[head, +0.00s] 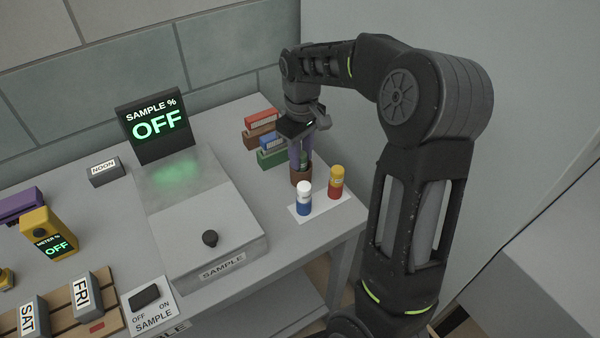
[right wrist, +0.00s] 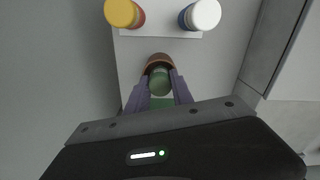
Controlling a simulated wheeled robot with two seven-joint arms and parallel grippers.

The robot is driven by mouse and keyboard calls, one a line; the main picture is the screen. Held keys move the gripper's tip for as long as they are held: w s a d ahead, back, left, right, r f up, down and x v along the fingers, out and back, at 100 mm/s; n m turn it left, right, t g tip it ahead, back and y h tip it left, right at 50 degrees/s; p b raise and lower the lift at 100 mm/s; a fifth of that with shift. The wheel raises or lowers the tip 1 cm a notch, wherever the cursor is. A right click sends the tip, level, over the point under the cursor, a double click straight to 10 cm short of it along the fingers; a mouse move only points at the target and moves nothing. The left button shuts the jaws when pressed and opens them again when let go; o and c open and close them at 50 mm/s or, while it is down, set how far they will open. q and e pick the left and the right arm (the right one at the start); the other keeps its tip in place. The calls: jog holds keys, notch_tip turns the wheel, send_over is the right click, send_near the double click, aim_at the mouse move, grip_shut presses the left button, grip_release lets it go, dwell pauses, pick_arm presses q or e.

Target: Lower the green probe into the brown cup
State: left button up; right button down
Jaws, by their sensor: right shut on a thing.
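My right gripper (head: 301,158) points down at the back right of the table, its purple fingers shut on the green probe (head: 303,162). The brown cup (head: 301,179) stands directly below. In the right wrist view the gripper (right wrist: 160,88) has the green probe (right wrist: 159,82) between its fingers. The brown cup (right wrist: 160,58) shows around the probe's far side there. The probe's lower end is hidden at the cup's mouth, and I cannot tell how deep it sits. My left gripper is not in view.
A white-capped blue bottle (head: 304,200) and a yellow-capped red bottle (head: 336,183) stand on a white card just in front of the cup. Coloured labelled blocks (head: 272,157) lie behind it. A grey SAMPLE device (head: 205,225) fills the table's middle.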

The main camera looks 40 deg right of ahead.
jog(key=shift+f, duration=0.1)
jog(key=c, duration=1)
grip_release()
jog(key=shift+c, duration=0.2)
jog(key=shift+r, duration=3.9)
